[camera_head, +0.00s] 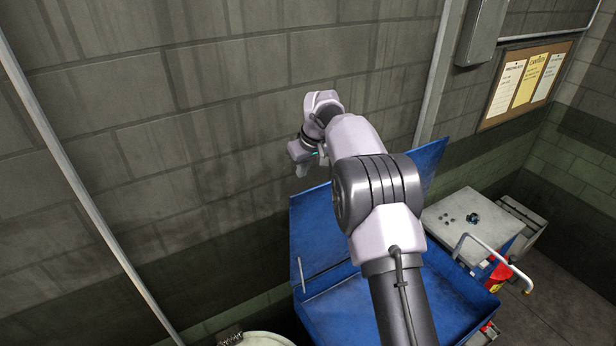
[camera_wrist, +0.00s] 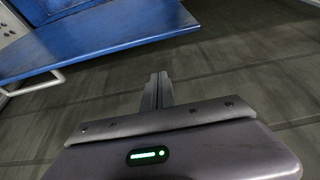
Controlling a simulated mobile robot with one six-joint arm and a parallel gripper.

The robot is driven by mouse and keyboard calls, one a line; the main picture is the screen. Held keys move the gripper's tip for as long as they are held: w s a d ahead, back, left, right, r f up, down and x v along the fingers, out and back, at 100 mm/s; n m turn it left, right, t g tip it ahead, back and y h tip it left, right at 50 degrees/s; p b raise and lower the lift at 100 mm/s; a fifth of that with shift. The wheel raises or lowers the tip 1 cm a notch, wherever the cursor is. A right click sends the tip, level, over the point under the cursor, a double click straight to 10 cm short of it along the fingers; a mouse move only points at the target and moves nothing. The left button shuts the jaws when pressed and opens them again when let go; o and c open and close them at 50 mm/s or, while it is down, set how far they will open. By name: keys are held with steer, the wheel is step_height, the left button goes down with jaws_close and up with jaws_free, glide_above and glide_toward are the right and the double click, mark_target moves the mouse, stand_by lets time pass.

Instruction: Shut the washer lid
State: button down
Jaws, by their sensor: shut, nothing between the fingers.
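The blue washer (camera_head: 335,312) stands below my arm, its open tub facing up. Its blue lid (camera_head: 318,222) is raised, tilted up toward the wall behind the tub; my arm hides its middle. In the wrist view, a blue panel that looks like the lid (camera_wrist: 110,42) crosses the upper left. My gripper (camera_head: 302,173) is at the lid's upper left edge in the head view, near the wall. In the wrist view my gripper (camera_wrist: 158,90) has its fingers together and empty, apart from the blue panel. Whether it is behind the lid is hard to tell.
A block wall (camera_head: 220,130) runs close behind my gripper. A light-topped cart (camera_head: 465,222) with a white handle and small parts stands right of the washer. A pale round drum (camera_head: 265,339) is at the lower left. A notice board (camera_head: 525,82) hangs at the upper right.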

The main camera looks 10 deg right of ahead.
steer(key=s, duration=0.1)
steer(key=s+d+f, duration=0.1)
steer(key=s, duration=0.1)
steer(key=shift+s+d+f, duration=0.15)
steer(key=shift+s+f, duration=0.05)
steer(key=shift+f, duration=0.05)
steer(key=shift+w+f, duration=0.15)
